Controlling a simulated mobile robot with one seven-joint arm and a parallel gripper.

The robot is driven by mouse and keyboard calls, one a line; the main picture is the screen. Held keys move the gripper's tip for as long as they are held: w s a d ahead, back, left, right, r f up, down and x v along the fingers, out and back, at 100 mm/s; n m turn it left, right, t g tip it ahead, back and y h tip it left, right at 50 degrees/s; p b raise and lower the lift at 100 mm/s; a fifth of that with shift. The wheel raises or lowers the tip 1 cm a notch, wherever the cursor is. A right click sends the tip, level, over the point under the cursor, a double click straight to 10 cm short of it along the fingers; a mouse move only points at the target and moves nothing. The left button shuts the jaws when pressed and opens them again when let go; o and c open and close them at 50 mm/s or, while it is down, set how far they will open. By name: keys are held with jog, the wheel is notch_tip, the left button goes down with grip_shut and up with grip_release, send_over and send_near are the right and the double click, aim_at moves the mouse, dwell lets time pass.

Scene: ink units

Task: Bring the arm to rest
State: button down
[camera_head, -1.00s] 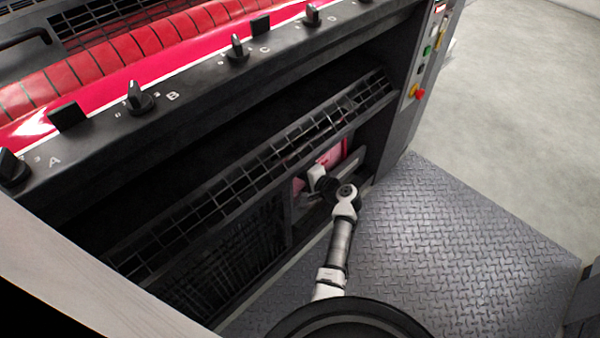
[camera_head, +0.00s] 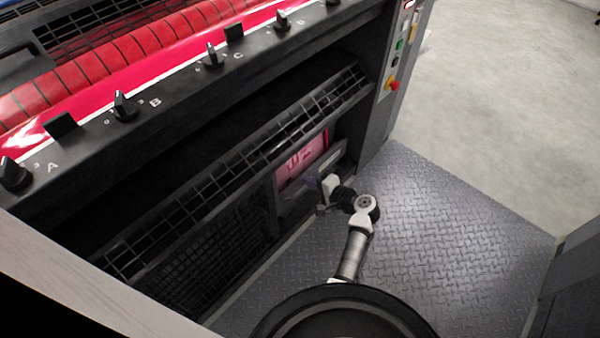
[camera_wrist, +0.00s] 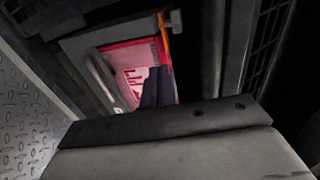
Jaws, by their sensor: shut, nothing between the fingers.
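My arm shows at the lower middle of the head view, bent at its elbow, with my gripper (camera_head: 323,192) pointing left toward the lower front of the printing machine. The gripper is small and partly dark in that view. In the wrist view the dark fingers (camera_wrist: 156,90) are together with nothing between them. They appear in front of a pink-red panel with pale markings (camera_wrist: 132,72) set in an opening of the machine. The same panel shows in the head view (camera_head: 303,160), just behind and above my gripper. I cannot tell the exact gap between them.
The printing machine (camera_head: 180,150) fills the left and middle, with a long guard grille (camera_head: 250,150) and a row of knobs. Buttons, including a red one (camera_head: 392,85), sit on its right end. Diamond-plate floor (camera_head: 450,230) on the right is clear. A grey handle (camera_wrist: 103,80) stands beside the panel.

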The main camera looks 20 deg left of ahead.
jog(key=shift+s+d+r, duration=0.1)
jog(key=shift+s+d, duration=0.05)
jog(key=shift+d, duration=0.2)
